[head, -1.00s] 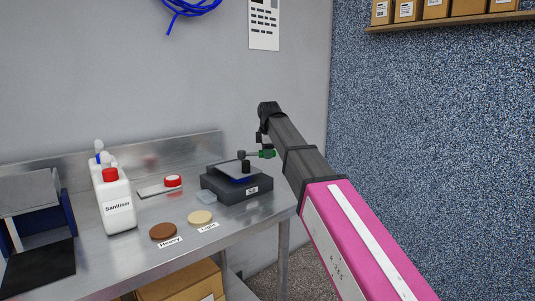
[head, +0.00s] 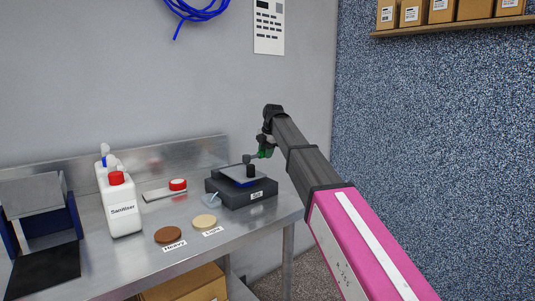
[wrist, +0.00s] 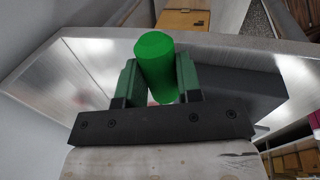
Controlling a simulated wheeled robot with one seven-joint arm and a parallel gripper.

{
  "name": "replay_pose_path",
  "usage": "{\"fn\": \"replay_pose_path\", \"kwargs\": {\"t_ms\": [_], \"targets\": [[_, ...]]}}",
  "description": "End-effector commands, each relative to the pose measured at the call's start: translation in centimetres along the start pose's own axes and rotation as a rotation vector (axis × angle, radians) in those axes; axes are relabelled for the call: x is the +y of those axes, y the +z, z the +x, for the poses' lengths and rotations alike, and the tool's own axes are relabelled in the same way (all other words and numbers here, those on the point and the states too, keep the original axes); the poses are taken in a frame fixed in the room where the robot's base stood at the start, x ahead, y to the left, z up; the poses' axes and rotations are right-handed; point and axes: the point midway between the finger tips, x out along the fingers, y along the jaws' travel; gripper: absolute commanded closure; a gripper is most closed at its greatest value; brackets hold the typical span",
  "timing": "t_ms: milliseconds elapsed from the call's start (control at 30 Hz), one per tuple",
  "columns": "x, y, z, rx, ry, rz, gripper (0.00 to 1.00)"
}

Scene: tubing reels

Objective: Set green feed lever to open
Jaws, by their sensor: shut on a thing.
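The green feed lever's handle (wrist: 156,62) is a bright green cylinder between the two fingers of my gripper (wrist: 158,78) in the wrist view. My gripper is shut on it. In the head view my gripper (head: 265,147) is above the right side of a dark box-shaped unit (head: 250,195) on the bench. The lever's grey arm (head: 254,157) rises to the right from near a black knob (head: 250,171) on the unit. The green handle is partly hidden by my fingers there. I cannot read any open or shut marking.
On the steel bench (head: 142,252) to the left stand a white sanitiser bottle (head: 122,207), a red-topped item (head: 178,184), a brown disc (head: 168,235) and a cream disc (head: 205,222). A grey wall is behind; a blue speckled wall (head: 430,130) is at the right.

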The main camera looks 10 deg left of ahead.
Motion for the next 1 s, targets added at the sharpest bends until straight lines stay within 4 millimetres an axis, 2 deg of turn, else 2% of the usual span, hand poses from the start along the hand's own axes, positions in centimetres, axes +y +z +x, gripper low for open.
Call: {"fn": "replay_pose_path", "kwargs": {"t_ms": [533, 567, 600, 633, 1000], "targets": [[0.31, -0.03, 0.02, 0.007, 0.001, -0.025, 1.0], [0.31, -0.03, 0.02, 0.007, 0.001, -0.025, 0.58], [0.31, -0.03, 0.03, 0.007, 0.001, -0.025, 0.45], [0.3, -0.03, 0.03, 0.007, 0.001, -0.025, 0.42], [0.29, 0.01, -0.53, 0.006, 0.001, -0.024, 0.42]]}}
